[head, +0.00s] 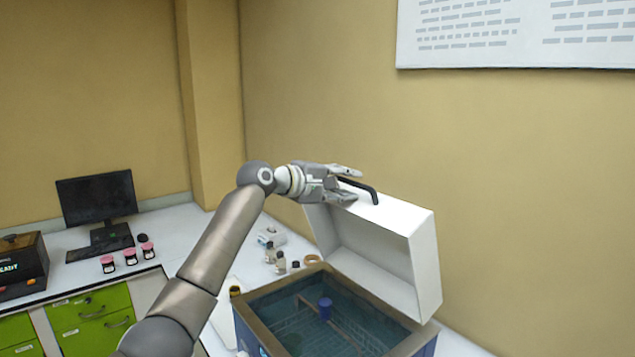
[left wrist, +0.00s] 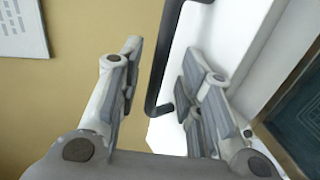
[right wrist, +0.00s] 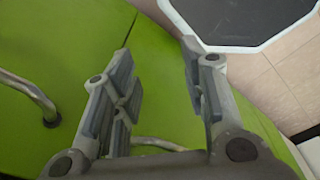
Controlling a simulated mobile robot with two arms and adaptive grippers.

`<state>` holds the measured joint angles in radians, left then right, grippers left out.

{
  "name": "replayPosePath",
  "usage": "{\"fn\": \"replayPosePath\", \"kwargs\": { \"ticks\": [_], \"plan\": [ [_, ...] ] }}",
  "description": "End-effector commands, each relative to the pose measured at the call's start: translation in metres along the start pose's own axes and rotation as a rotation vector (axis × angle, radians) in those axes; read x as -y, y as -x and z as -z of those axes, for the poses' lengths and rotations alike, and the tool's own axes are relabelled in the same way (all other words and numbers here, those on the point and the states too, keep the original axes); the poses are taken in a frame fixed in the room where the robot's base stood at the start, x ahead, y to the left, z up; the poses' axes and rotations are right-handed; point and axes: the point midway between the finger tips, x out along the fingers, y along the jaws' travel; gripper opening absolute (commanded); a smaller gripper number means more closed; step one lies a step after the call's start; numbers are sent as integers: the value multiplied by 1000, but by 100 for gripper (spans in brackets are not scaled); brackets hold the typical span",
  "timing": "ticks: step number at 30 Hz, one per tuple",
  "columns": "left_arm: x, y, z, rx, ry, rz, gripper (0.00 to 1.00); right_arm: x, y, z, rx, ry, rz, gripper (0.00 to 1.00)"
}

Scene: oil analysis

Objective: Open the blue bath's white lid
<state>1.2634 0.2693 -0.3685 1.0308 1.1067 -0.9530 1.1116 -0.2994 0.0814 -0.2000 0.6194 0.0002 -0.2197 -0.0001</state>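The blue bath (head: 330,320) stands on the bench with its white lid (head: 415,240) swung up and tilted back. In the left wrist view the handle (left wrist: 163,70) lies between the open fingers (left wrist: 155,85), with a gap on at least one side. My right gripper (right wrist: 158,85) is open and empty, in front of green cabinet fronts.
Small bottles (head: 275,258) and a tan ring (head: 312,260) stand beside the bath. Red-lidded jars (head: 130,256), a monitor (head: 97,198) and a dark box (head: 22,262) are on the left bench. A wall is behind the lid.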

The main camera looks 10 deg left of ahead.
Motion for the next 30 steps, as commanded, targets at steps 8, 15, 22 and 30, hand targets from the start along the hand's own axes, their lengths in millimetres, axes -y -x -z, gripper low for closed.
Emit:
{"fn": "replayPosePath", "kwargs": {
  "ticks": [8,15,22,30],
  "plan": [
    [-1,44,1,-2,-2,-4,34,1,0,0,0,0,1,40],
    [-1,79,0,-2,0,-4,34,1,0,0,0,0,1,40],
    [-1,95,0,-1,1,-4,34,1,0,0,0,0,2,40],
    [-2,96,0,-1,1,-4,34,1,0,0,0,0,2,40]
  ]
}}
